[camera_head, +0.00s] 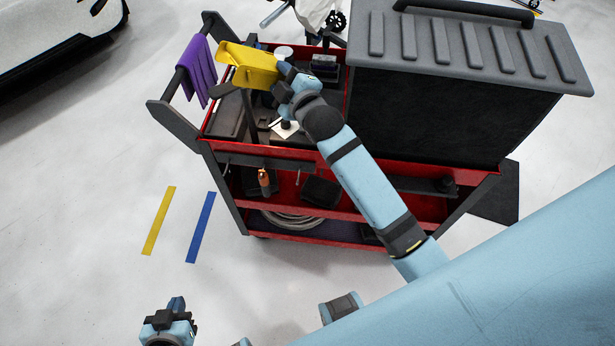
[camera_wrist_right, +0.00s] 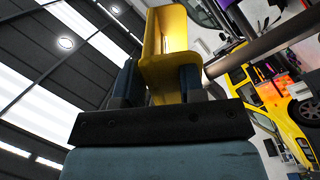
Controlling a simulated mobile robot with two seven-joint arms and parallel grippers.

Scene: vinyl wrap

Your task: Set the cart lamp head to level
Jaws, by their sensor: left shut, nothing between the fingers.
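The yellow lamp head (camera_head: 248,64) is above the left part of the red cart (camera_head: 215,122), beside the cart's handle. In the head view it slants down to the right. My right gripper (camera_head: 284,72) is at its right end. In the right wrist view the lamp head (camera_wrist_right: 170,45) stands between the two fingers (camera_wrist_right: 160,85), which appear to press on its sides. Its hollow inner side glows. A dark lamp arm (camera_head: 248,112) shows below the head; its joint is mostly hidden. My left gripper (camera_head: 172,308) is shut and empty, low over the floor, away from the cart.
A purple cloth (camera_head: 197,70) hangs on the cart's handle. A large black box with a ribbed grey lid (camera_head: 470,45) fills the cart's right side. Lower shelves hold an orange-topped bottle (camera_head: 264,180) and coiled hose (camera_head: 290,219).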

